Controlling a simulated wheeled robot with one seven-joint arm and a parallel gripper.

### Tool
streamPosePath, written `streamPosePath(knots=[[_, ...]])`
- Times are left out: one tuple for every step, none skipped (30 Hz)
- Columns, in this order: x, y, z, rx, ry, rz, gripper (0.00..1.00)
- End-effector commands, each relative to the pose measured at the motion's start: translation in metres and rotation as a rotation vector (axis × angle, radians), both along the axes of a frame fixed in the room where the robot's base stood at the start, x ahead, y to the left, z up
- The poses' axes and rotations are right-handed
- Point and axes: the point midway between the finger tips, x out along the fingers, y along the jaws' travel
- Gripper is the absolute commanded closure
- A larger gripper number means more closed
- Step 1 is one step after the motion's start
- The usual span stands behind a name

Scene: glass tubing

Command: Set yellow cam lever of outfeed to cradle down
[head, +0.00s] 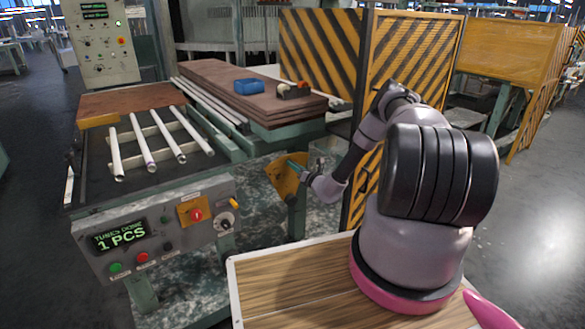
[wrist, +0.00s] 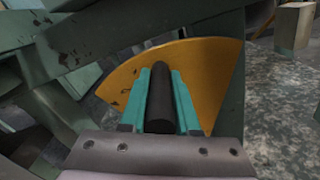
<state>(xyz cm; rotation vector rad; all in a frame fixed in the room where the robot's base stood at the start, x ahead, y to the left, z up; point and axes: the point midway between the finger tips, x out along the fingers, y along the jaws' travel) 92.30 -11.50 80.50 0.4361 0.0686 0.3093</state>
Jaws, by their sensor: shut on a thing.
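The yellow sector-shaped plate of the cam lever (head: 283,182) is on the green outfeed frame, right of the control panel. In the wrist view the yellow plate (wrist: 205,75) fans out behind a black cylindrical handle (wrist: 160,100). My gripper (head: 294,166) is at the plate, and its teal fingers (wrist: 160,90) lie on both sides of the black handle, shut on it. The lower end of the handle is hidden by my gripper body. The cradle's link to the lever cannot be made out.
A control panel (head: 155,240) with buttons and a display reading "1 PCS" stands at left. Several glass tubes (head: 142,147) lie on the rack above it. A yellow-black striped guard (head: 410,65) stands close behind my arm.

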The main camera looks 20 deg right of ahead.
Motion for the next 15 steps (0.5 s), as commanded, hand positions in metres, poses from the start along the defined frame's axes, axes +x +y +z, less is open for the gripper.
streamPosePath(knots=[[-0.0007, -0.0015, -0.0014, -0.003, 0.002, -0.001, 1.00], [-0.0007, -0.0015, -0.0014, -0.003, 0.002, -0.001, 1.00], [-0.0008, -0.0015, -0.0014, -0.003, 0.002, -0.001, 1.00], [-0.0008, -0.0015, -0.0014, -0.003, 0.002, -0.001, 1.00], [-0.0008, -0.0015, -0.0015, -0.004, 0.002, -0.001, 1.00], [-0.0008, -0.0014, -0.0015, -0.004, 0.002, -0.001, 1.00], [-0.0008, -0.0014, -0.0015, -0.004, 0.002, -0.002, 1.00], [-0.0008, -0.0013, -0.0016, -0.004, 0.002, -0.002, 0.62], [-0.0008, -0.0013, -0.0016, -0.004, 0.002, -0.002, 0.47], [-0.0009, -0.0012, -0.0015, -0.003, 0.002, -0.001, 0.41], [-0.0008, -0.0011, -0.0014, -0.003, 0.002, -0.001, 0.41], [-0.0007, -0.0009, -0.0012, -0.003, 0.002, -0.001, 0.41], [-0.0006, -0.0008, -0.0011, -0.002, 0.001, -0.001, 0.41], [-0.0006, -0.0007, -0.0010, -0.002, 0.001, -0.001, 0.41], [-0.0005, -0.0006, -0.0008, -0.002, 0.001, 0.000, 0.41]])
